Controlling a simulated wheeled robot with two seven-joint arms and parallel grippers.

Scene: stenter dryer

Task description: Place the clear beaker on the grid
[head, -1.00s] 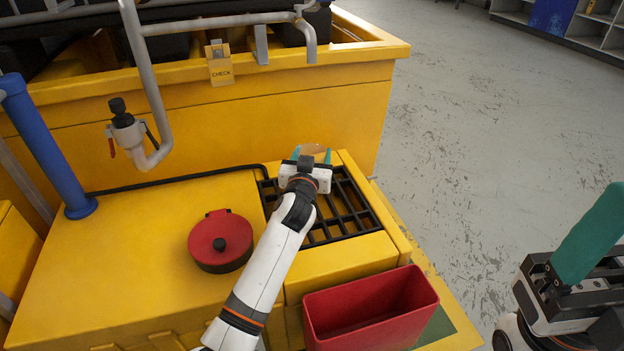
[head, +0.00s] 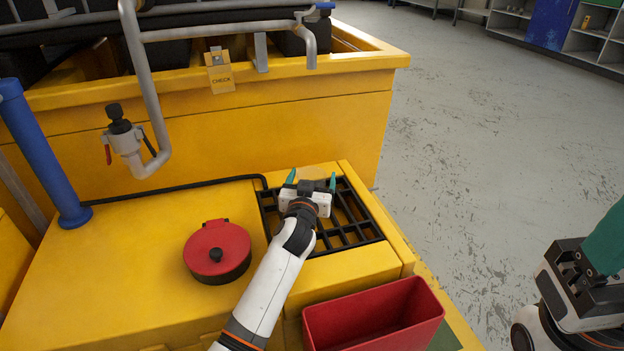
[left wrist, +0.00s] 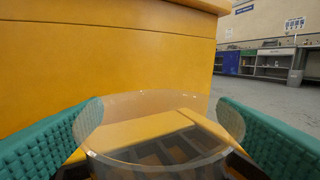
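The clear beaker (left wrist: 155,130) stands between the teal fingers of my left gripper in the left wrist view. Its round rim overlaps both fingers, and dark grid bars show through it. In the head view I cannot make it out behind the gripper. My left gripper (head: 311,181) is over the far part of the black grid (head: 352,236), its fingers spread wide apart around the beaker. The grid is set in the yellow machine top. My right gripper (head: 603,245) is cut off at the right edge, away from the grid; its opening cannot be judged.
A red round lidded pot (head: 217,252) stands left of my left arm. A red open bin (head: 374,318) stands in front of the grid. A yellow machine wall (head: 270,130) rises behind it. A pipe with a valve (head: 125,135) and a blue post (head: 45,150) are at left.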

